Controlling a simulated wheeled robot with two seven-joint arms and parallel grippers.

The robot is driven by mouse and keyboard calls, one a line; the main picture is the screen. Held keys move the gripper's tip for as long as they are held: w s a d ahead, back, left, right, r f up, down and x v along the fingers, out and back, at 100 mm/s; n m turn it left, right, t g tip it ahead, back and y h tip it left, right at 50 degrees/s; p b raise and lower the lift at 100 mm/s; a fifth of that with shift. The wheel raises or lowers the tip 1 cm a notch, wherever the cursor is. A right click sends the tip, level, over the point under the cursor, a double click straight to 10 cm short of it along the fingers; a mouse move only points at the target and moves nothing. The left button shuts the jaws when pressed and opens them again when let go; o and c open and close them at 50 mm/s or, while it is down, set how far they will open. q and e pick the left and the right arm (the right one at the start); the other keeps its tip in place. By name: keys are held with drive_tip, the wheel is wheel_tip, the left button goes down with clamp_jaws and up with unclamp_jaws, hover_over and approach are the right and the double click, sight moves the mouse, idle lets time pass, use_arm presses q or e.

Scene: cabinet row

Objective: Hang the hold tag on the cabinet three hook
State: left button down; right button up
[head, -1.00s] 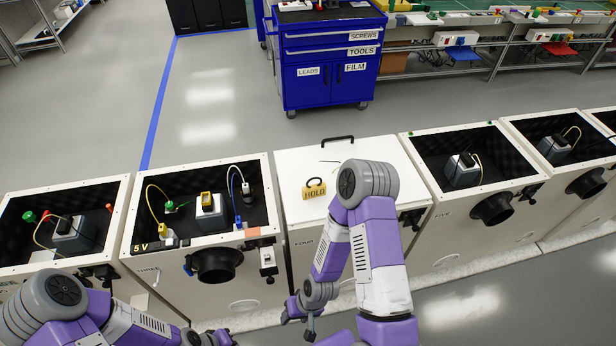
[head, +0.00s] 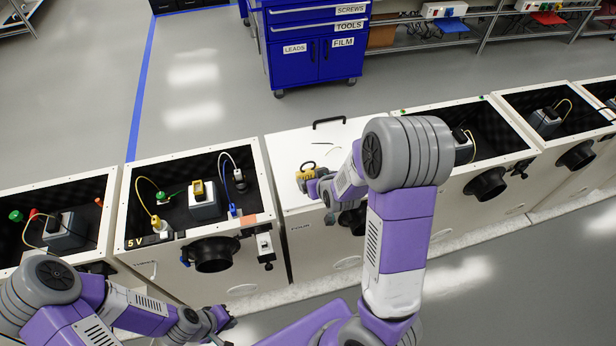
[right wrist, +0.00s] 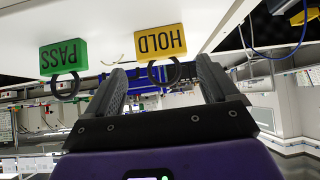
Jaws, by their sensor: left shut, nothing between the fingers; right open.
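The yellow hold tag (head: 305,173) lies on the closed white lid of cabinet four (head: 285,150). It also shows in the right wrist view (right wrist: 160,42), with its dark ring towards my gripper. My right gripper (head: 318,188) is open and close to the tag; in the right wrist view its fingers (right wrist: 160,78) stand on either side of the ring, not closed on it. Cabinet three (head: 140,228), open-topped, stands just left of cabinet four. My left gripper (head: 226,318) is shut and empty, low in front of cabinet three.
A green pass tag (right wrist: 63,57) lies beside the hold tag in the right wrist view. Cabinet four's lid has a black handle (head: 330,122). Round black ports (head: 212,254) stick out from cabinet fronts. A blue tool cabinet (head: 315,50) stands behind, across clear floor.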

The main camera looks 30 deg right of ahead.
sight(309, 176)
drive_tip(key=b+x, duration=0.3)
drive_tip(key=x, duration=0.3)
drive_tip(key=shift+f+b, duration=0.2)
drive_tip(key=shift+b, duration=0.1)
drive_tip(key=shift+w+f+b, duration=0.3)
drive_tip(key=shift+w+b, duration=0.1)
drive_tip(key=shift+w, duration=0.1)
drive_tip(key=shift+c, duration=0.4)
drive_tip(key=c, duration=0.3)
wheel_tip(309, 176, up, 10)
drive_tip(key=p, duration=0.8)
